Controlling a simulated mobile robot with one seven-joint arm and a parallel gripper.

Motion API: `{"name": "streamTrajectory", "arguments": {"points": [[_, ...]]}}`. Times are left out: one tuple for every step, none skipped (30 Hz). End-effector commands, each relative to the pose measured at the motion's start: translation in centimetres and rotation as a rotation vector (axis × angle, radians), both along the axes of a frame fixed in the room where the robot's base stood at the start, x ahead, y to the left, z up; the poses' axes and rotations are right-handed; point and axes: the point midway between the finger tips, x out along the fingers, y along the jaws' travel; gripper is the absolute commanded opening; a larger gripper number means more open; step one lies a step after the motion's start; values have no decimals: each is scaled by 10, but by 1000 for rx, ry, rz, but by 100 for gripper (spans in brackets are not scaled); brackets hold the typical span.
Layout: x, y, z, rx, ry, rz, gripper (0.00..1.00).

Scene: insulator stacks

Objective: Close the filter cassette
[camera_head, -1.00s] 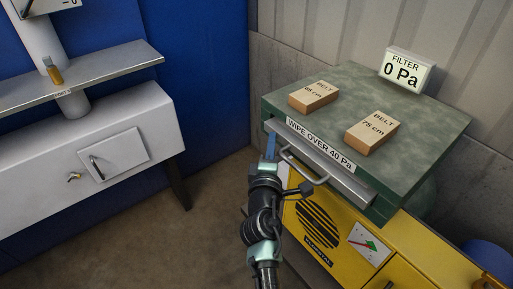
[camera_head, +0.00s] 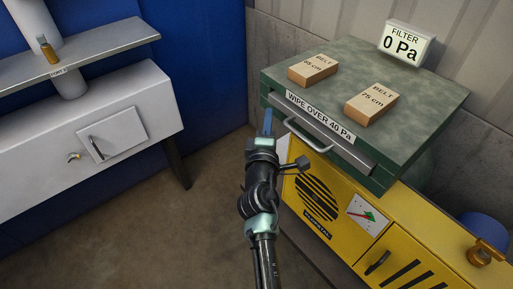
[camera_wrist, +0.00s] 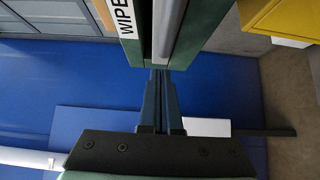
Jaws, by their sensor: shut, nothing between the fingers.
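The filter cassette (camera_head: 352,154) is the grey-fronted drawer in the green housing (camera_head: 423,118), with a bar handle (camera_head: 309,138) and a label reading "WIPE OVER 40 Pa" (camera_head: 320,116). Its front sits close to the housing's front face; I cannot tell whether it is fully flush. My gripper (camera_head: 267,121) is shut and empty at the cassette's left end, with its blue fingers pointing up. In the wrist view, the shut fingertips (camera_wrist: 160,74) are at the end of the grey front (camera_wrist: 166,30), between green housing parts. Whether they touch it is unclear.
Two belt boxes, 65 cm (camera_head: 313,70) and 75 cm (camera_head: 371,103), lie on the housing. A filter display (camera_head: 404,42) behind them reads 0 Pa. The yellow cabinet (camera_head: 340,222) is below. A white cabinet (camera_head: 90,140) stands left, with open floor between.

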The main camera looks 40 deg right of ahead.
Motion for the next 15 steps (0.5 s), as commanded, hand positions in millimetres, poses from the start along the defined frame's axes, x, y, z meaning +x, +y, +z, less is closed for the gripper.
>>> {"name": "streamTrajectory", "arguments": {"points": [[-2,6,-2,0,1,4,0],[-8,11,-2,-1,2,5,0],[-13,18,-2,-1,3,7,0],[-18,22,-2,-1,3,7,0],[-22,27,-2,-2,3,8,0],[-28,32,-2,-2,3,8,0],[-32,37,-3,-2,4,8,0],[-36,41,-2,-2,3,9,0],[-41,46,-3,-2,3,10,0],[-45,50,-3,-2,4,10,0],[-49,53,-3,-2,4,10,0],[-53,58,-3,-1,3,11,0],[-56,60,-2,-1,2,11,0],[-59,63,-3,0,3,11,0],[-62,66,-2,-1,2,11,0]]}}
